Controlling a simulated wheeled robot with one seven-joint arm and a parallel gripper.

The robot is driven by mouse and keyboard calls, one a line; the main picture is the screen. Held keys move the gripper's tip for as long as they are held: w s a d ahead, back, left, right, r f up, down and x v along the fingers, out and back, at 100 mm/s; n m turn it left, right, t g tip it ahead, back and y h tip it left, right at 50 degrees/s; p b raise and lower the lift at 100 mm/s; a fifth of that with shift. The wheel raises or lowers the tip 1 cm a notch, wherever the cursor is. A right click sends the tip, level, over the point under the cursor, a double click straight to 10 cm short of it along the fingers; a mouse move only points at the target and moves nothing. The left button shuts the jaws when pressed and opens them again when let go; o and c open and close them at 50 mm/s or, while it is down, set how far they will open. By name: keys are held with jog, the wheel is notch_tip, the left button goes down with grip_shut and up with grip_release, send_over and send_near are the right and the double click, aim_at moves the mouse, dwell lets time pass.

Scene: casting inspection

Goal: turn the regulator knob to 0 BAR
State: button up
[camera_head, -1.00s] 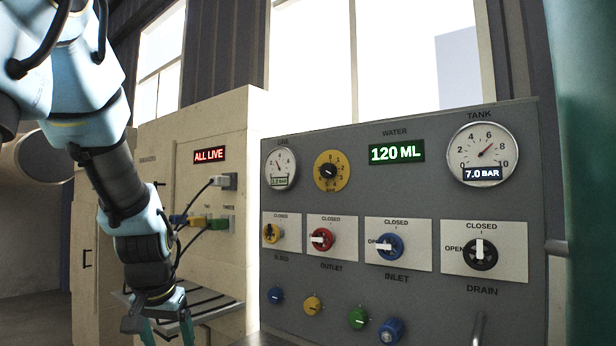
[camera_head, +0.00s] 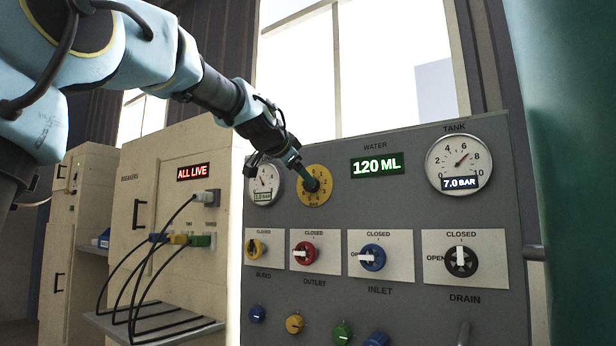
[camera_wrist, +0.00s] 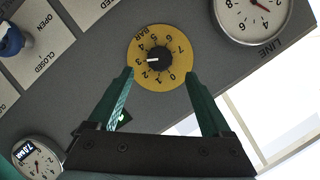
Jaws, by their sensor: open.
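The regulator knob (camera_wrist: 158,58) is black with a white pointer, on a round yellow dial (camera_wrist: 173,82) marked 0 to 7 BAR. In the wrist view the pointer is at about 3. In the head view the dial (camera_head: 325,197) is on the upper left of the grey panel, partly hidden by my gripper. My gripper (camera_wrist: 159,74) is open in front of the dial, its green fingers towards the dial's lower left and lower right edges in the wrist view, with the knob between their lines. The head view also shows my gripper (camera_head: 308,183). I cannot tell whether it touches anything.
The LINE gauge (camera_head: 263,183) is just left of the dial, with a small readout of about 3 BAR. The TANK gauge (camera_head: 459,164) shows 7.0 BAR. Valve handles (camera_head: 304,253) sit in a row below. A breaker cabinet (camera_head: 160,190) with plugged cables stands left.

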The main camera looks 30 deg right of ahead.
jog(key=p+x, duration=0.2)
jog(key=x, duration=0.3)
jog(key=shift+w+d, duration=0.2)
jog(key=shift+f, duration=0.1)
jog(key=shift+c, duration=0.2)
grip_shut()
